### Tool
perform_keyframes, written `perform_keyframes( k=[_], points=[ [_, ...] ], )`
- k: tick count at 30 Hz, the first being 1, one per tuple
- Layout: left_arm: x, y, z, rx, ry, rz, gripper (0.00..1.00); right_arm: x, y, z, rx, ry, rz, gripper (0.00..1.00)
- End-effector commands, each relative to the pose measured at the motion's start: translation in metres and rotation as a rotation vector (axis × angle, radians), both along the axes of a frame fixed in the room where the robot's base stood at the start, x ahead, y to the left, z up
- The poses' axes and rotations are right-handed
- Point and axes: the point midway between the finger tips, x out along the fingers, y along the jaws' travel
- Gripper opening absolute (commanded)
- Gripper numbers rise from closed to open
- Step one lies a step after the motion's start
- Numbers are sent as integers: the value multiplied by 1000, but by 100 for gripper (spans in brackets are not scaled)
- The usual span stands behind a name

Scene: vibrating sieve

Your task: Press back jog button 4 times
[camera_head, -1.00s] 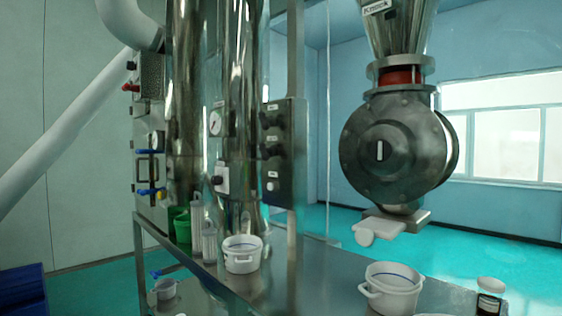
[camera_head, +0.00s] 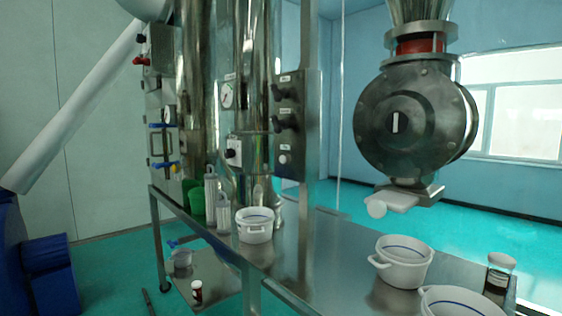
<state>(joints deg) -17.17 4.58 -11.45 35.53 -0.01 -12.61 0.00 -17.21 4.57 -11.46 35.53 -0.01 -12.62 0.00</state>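A grey control panel (camera_head: 296,125) stands upright beside the steel column. It carries two dark knobs (camera_head: 283,92) and a small white button (camera_head: 284,159), each with a label too small to read. A white box with a black button (camera_head: 232,152) sits on the column to its left. I cannot tell which of these is the back jog button. Neither of my grippers is in view.
A steel table (camera_head: 320,250) holds a white pot (camera_head: 255,225), another white pot (camera_head: 402,262) and a dark jar (camera_head: 499,272). A round metal valve (camera_head: 408,122) hangs over its right side. A blue machine (camera_head: 45,270) stands at left. Floor is open behind the table.

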Motion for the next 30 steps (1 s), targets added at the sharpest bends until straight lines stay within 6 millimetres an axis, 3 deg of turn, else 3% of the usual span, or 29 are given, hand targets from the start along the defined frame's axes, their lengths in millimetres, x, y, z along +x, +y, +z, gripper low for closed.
perform_keyframes(
  k=[1,4,30],
  points=[
    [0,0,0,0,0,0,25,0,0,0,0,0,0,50],
    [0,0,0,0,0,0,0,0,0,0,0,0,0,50],
    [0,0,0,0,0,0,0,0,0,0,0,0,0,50]
  ],
)
